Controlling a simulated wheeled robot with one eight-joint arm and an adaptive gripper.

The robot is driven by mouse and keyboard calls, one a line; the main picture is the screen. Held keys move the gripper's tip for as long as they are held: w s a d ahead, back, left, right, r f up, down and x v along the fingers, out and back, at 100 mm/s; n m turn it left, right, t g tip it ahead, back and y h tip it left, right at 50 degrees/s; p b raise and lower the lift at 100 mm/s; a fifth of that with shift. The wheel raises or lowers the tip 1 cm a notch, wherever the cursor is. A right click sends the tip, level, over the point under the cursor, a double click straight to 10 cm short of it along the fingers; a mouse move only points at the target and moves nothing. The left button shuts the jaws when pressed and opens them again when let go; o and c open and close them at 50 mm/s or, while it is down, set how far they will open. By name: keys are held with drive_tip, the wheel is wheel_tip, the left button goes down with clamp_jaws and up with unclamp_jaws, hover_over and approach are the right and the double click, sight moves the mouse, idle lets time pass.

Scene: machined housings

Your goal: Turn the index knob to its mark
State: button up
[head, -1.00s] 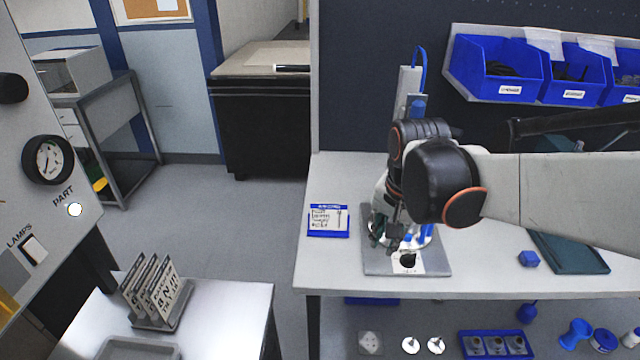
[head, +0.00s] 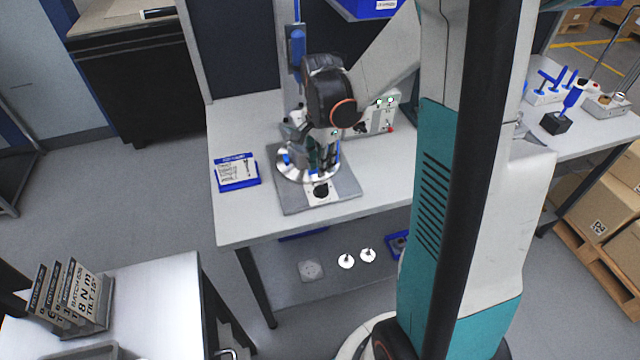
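A fixture with a grey base plate (head: 348,185) stands on the white table, with a pale round disc (head: 290,172) carrying blue parts. A dark round spot (head: 321,190) shows at the front of the plate. My gripper (head: 325,160) points down over the right part of the disc. Its fingertips are small and dark against the fixture, so I cannot tell whether they are open or touch anything. The index knob and its mark cannot be made out for certain; the arm and gripper cover part of the fixture.
A control box (head: 380,122) with lights stands behind the fixture, partly behind my arm. A blue-framed card holder (head: 238,171) lies left of the plate. A side table with upright label plates (head: 75,290) is at lower left. The table's front left is clear.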

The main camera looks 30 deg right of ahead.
sight(321, 185)
wheel_tip(321, 185, down, 8)
drive_tip(key=shift+r+b, duration=0.1)
drive_tip(key=shift+b, duration=1)
clamp_jaws()
